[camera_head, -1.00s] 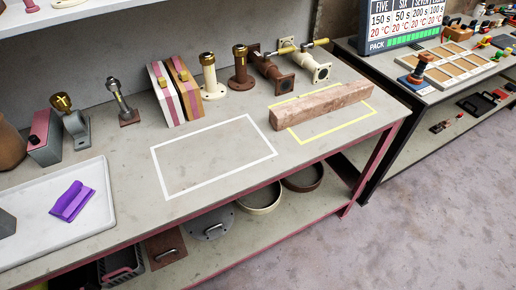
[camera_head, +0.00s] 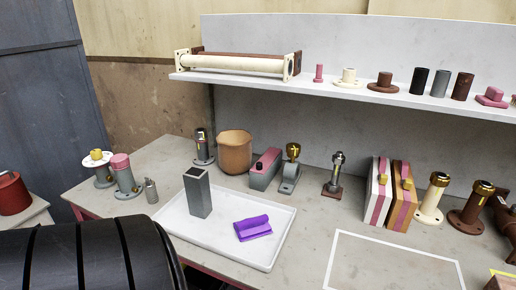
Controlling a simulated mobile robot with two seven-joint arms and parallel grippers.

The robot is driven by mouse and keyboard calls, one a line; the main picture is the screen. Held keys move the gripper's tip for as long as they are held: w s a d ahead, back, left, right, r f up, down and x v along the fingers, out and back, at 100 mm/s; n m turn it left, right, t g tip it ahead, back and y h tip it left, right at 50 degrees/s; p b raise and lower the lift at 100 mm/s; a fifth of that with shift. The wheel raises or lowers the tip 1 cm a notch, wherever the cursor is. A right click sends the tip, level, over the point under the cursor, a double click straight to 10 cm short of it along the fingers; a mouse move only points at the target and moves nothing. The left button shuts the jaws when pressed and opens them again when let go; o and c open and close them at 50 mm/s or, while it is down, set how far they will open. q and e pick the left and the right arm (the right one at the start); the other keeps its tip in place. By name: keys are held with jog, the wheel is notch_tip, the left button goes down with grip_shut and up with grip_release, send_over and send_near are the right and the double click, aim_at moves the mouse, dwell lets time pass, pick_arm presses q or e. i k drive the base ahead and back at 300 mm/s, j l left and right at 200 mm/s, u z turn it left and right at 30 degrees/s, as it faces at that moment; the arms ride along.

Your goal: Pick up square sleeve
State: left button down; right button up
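A grey square sleeve (camera_head: 197,193), a tall hollow square tube with a dark open top, stands upright on the white tray (camera_head: 270,258). It is in the left part of the tray. A purple folded piece (camera_head: 253,228) lies on the tray to its right, apart from it. Neither of my grippers is in view, and nothing is seen touching the sleeve.
Behind the tray stand a brown pot (camera_head: 235,152), a grey and pink block (camera_head: 265,170) and a gold-topped grey fitting (camera_head: 291,168). Left are flanged fittings (camera_head: 124,176) and a small grey bottle (camera_head: 151,191). A shelf (camera_head: 340,93) overhangs the bench's back.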

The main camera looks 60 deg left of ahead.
aim_at(196, 180)
jog(key=u, duration=2.3)
jog(key=z, duration=0.55)
jog(key=i+j+z, duration=0.1)
jog(key=j+z, duration=0.5)
jog(key=z, duration=0.2)
jog(key=j+z, duration=0.8)
jog(key=k+l, duration=0.05)
jog(key=l, duration=0.05)
